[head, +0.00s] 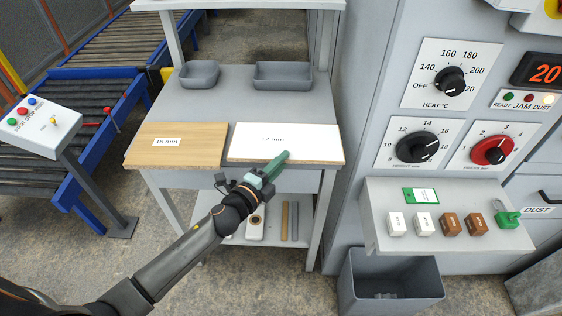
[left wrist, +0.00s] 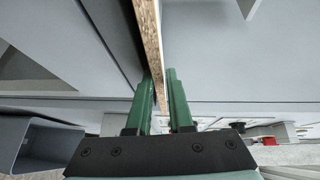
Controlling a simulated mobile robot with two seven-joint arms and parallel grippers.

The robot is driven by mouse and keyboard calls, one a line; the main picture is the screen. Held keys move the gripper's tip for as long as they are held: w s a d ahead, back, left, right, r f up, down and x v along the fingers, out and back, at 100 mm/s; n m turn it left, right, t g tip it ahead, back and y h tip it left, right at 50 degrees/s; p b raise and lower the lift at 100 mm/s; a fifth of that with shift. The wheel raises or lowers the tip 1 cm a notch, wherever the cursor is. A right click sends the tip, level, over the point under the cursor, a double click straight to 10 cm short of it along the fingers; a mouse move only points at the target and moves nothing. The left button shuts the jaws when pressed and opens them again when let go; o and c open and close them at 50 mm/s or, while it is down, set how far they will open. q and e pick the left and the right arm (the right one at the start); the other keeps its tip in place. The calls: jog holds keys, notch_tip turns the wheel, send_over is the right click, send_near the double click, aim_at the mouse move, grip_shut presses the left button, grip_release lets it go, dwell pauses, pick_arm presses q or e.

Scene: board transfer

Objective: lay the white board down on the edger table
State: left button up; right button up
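The white board (head: 300,140), marked 12 mm, lies flat on a grey bench (head: 230,100), its raw chipboard edge along the front. My left gripper (head: 284,156) is at this front edge, reaching in from below left. In the left wrist view the speckled board edge (left wrist: 152,40) runs between the two green fingers (left wrist: 161,80). The fingers stand apart, with slim gaps showing beside the edge, so they look open around it. My right gripper is in neither view. I cannot tell which surface is the edger table.
A wood-coloured 18 mm board (head: 175,151) lies just left of the white one. Two grey bins (head: 283,76) stand behind. A machine with dials (head: 417,147) rises on the right, with a sample shelf (head: 450,235) and grey bin (head: 390,292) below. A roller conveyor (head: 60,185) is left.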

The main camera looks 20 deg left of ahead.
pick_arm(q)
jog(key=o, duration=0.4)
jog(key=shift+s, duration=0.1)
jog(key=shift+o, duration=0.3)
jog(key=shift+f, duration=0.1)
